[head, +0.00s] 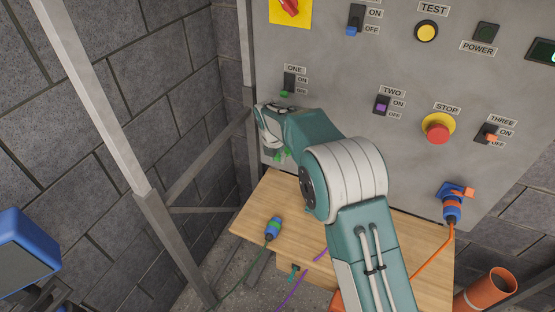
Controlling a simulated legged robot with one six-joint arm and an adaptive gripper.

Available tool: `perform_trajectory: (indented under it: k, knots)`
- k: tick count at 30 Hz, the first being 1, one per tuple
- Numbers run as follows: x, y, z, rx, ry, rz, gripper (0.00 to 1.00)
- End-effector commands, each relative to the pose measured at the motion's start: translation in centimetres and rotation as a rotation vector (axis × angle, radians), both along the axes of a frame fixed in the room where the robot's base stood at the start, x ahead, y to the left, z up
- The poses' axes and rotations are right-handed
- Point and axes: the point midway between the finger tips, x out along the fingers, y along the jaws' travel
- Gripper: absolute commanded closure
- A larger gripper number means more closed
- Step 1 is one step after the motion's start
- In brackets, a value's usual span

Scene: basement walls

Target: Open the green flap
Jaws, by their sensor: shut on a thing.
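The green flap (281,156) shows as small green parts low on the left side of the grey panel, just below the end of my arm. My gripper (275,144) is at the panel, shut on the green flap. My wrist and forearm cover most of the gripper and the area around the flap, so the fingertips and the flap's angle are hard to make out. A plug with green and blue parts (273,228) lies on the wooden table, with a dark green cable running off it.
The grey panel (330,75) carries switches and a red stop button (437,128). An orange-cabled plug (452,207) sits at an orange-flapped socket on the right. A metal frame post (92,95) and a blue box-like object (25,252) stand left. The wooden table (415,240) is below.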

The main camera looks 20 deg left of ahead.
Motion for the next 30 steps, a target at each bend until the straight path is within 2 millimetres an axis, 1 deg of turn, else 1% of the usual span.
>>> perform_trajectory:
  k: [1, 8, 24, 25, 27, 30]
  knots:
    - [0.5, 0.14, 0.57, 0.013, 0.004, -0.001, 1.0]
    - [0.52, 0.15, 1.13, 0.017, 0.074, 0.0, 1.0]
    - [0.56, 0.09, 1.35, 0.018, 0.097, -0.001, 1.0]
    - [0.56, 0.08, 1.35, 0.018, 0.097, -0.001, 0.6]
    - [0.54, 0.08, 1.34, 0.017, 0.098, -0.001, 0.34]
    - [0.46, 0.04, 1.25, 0.015, 0.101, -0.001, 0.34]
